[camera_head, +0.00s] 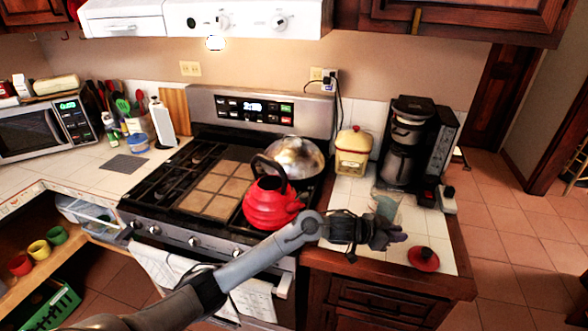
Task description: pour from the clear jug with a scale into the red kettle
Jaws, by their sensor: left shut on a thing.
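The red kettle (270,208) stands on the front right of the stove, with its black handle arching over the top. The clear jug (386,204) is at the white tiled counter right of the stove, partly hidden behind my left gripper (388,236). My left gripper is shut on the jug, to the right of the kettle and apart from it. The jug looks roughly upright; its scale and contents are too small to tell. A red lid with a dark knob (423,258) lies on the counter's front right. My right gripper is not in view.
A shiny metal domed pot (296,157) sits behind the kettle. A flat tan griddle (216,188) covers the stove's middle.

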